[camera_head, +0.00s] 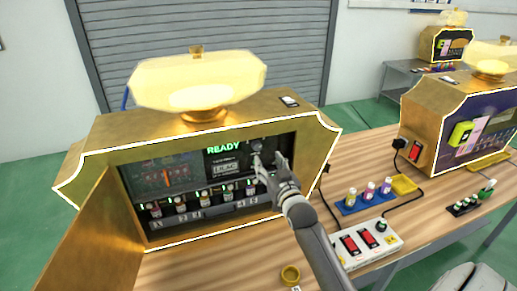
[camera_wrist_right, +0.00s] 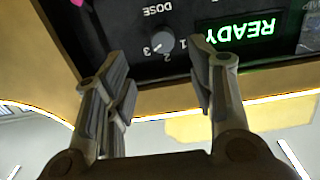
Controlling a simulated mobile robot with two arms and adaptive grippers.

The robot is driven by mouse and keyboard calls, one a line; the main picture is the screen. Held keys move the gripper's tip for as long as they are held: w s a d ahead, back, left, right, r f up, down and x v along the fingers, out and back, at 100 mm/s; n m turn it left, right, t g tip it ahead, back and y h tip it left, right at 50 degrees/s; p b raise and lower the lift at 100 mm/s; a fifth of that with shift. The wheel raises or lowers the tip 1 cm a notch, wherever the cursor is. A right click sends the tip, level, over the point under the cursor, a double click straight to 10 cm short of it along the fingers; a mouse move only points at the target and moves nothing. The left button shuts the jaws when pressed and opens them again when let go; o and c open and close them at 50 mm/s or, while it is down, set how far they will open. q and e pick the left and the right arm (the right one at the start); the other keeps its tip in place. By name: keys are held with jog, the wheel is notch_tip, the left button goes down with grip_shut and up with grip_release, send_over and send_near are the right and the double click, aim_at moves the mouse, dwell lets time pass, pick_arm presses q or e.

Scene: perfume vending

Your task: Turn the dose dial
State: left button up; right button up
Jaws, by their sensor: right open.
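The dose dial (camera_wrist_right: 162,43) is a small grey round knob on the dark panel, with DOSE and the numbers 1, 2 and 3 beside it. The right wrist view shows it upside down. A light mark on the knob seems to point toward the 3. My right gripper (camera_wrist_right: 158,60) is open, with its fingers on either side of the dial and apart from it. In the head view the right gripper (camera_head: 269,163) is in front of the machine's panel. My left gripper is not in view.
The gold machine (camera_head: 110,130) has its front door (camera_head: 95,240) swung open at left. A green READY display (camera_head: 224,148) is lit. Several small bottles (camera_head: 181,204) stand in the lower row. A switch box (camera_head: 365,243) and blue bottle tray (camera_head: 366,201) lie right on the table.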

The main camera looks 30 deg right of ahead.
aim_at(258, 148)
jog(key=p+x, duration=0.1)
jog(key=x, duration=0.6)
jog(key=shift+w+a, duration=0.15)
jog(key=shift+w, duration=0.1)
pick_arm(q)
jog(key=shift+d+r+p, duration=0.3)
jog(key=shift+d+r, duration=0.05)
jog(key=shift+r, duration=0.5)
pick_arm(e)
jog(key=shift+w, duration=0.55)
jog(key=c, duration=1.1)
jog(key=shift+o, duration=0.2)
